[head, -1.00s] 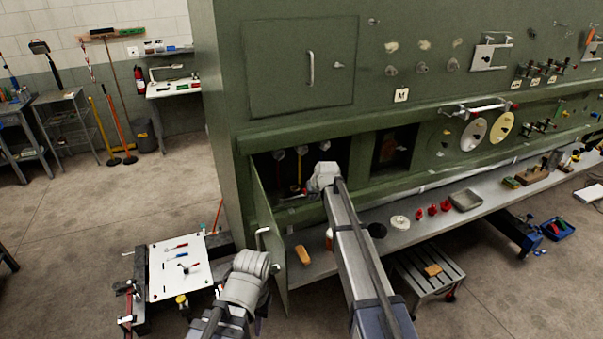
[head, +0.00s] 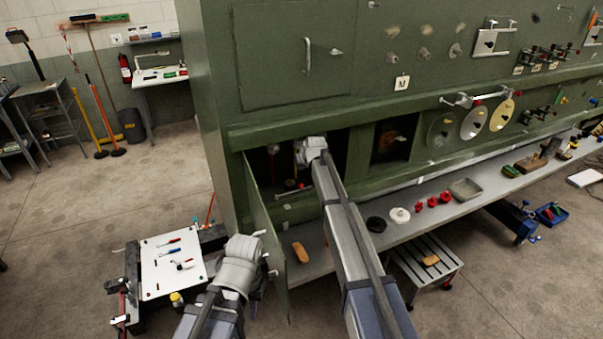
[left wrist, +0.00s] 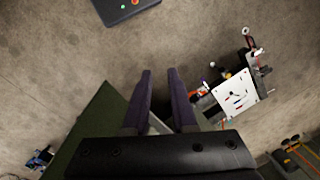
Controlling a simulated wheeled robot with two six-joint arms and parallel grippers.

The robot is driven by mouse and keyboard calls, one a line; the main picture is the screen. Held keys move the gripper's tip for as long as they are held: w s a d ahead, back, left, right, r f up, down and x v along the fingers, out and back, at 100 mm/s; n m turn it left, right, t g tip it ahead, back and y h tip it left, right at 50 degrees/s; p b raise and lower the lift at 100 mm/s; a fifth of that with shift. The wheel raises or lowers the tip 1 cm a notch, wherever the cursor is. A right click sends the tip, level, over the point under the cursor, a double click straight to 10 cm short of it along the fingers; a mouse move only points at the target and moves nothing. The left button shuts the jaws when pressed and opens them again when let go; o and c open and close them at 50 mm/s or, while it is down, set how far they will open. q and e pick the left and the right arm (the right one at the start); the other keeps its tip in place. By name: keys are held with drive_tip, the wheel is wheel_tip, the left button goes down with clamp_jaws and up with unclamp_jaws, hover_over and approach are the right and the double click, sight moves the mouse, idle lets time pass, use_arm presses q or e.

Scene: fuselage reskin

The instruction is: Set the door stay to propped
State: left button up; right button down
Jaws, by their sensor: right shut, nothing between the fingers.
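The open green door (head: 266,240) hangs at the left side of a lower compartment (head: 262,168) in the green fuselage wall. A thin bar with a red part (head: 291,192) lies low in the compartment opening; I cannot tell whether it is the door stay. My right gripper (head: 311,150) is at the compartment opening, above and right of that bar; its fingers are mostly hidden by its wrist. My left gripper shows in the left wrist view (left wrist: 164,75), open, with its two dark fingers apart. In the head view its wrist is beside the door's outer face and handle.
A grey ledge (head: 335,262) runs below the wall, holding an orange-brown block (head: 300,252), a dark round piece (head: 376,224) and red parts (head: 432,202). A white tool board (head: 172,262) stands at left. A slatted step stool (head: 425,262) stands at right. Open floor lies behind the board.

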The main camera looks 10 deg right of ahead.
drive_tip(key=b+x, duration=0.7)
drive_tip(key=x, duration=0.2)
drive_tip(key=shift+w+f, duration=0.1)
drive_tip(key=shift+f, duration=0.3)
drive_tip(key=s, duration=0.3)
drive_tip(key=shift+s+d+r, duration=0.15)
drive_tip(key=shift+s, duration=0.5)
drive_tip(key=shift+w, duration=0.1)
